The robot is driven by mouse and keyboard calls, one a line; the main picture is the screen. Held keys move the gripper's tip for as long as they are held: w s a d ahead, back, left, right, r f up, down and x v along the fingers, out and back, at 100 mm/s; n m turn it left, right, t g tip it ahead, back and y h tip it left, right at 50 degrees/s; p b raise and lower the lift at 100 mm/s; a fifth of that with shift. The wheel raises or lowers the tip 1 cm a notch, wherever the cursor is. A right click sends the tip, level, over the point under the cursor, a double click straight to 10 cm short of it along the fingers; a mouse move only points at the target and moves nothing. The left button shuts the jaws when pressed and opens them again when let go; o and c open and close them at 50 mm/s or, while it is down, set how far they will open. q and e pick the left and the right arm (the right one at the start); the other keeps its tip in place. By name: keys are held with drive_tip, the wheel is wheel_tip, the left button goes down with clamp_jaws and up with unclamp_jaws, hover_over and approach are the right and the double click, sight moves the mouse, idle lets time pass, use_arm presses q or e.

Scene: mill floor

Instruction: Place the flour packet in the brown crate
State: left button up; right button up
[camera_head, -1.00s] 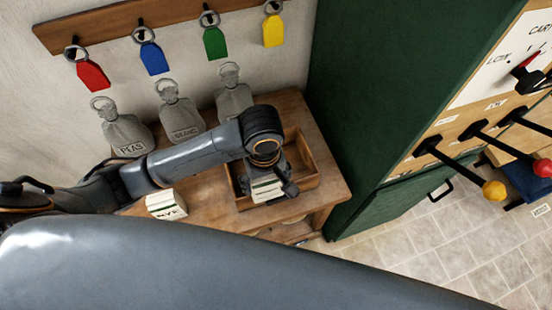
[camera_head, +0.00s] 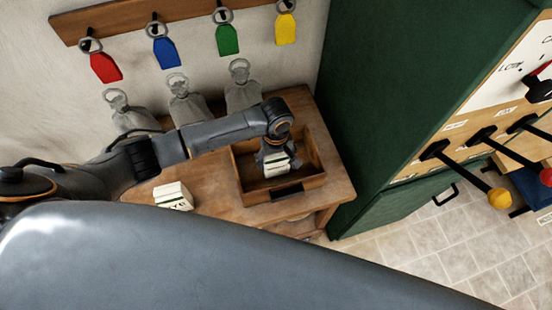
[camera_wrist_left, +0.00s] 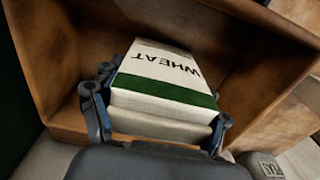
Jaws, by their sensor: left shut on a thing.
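The flour packet (camera_head: 277,165) is white with a green band, and the left wrist view shows WHEAT printed on it (camera_wrist_left: 165,75). My left gripper (camera_head: 275,158) is shut on it; in the left wrist view the two fingers (camera_wrist_left: 158,105) press its sides. The brown crate (camera_head: 296,184) is an open wooden box on the table. The packet is within the crate's walls, and the wrist view shows the crate's inner wall (camera_wrist_left: 240,60) beyond it. Whether the packet touches the crate floor is hidden. My right gripper is not in view.
A second white packet (camera_head: 173,195) lies on the wooden table (camera_head: 222,195) left of the crate. Several grey weighted sacks (camera_head: 243,92) stand behind. Colored tags (camera_head: 227,38) hang on a wall rack. A green cabinet (camera_head: 395,75) with levers stands close on the right.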

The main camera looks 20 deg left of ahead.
use_arm(q)
drive_tip(key=shift+f, duration=0.15)
drive_tip(key=o, duration=1.5)
drive_tip(key=shift+f, duration=0.1)
wheel_tip(320, 180, up, 12)
drive_tip(key=shift+r, duration=0.1)
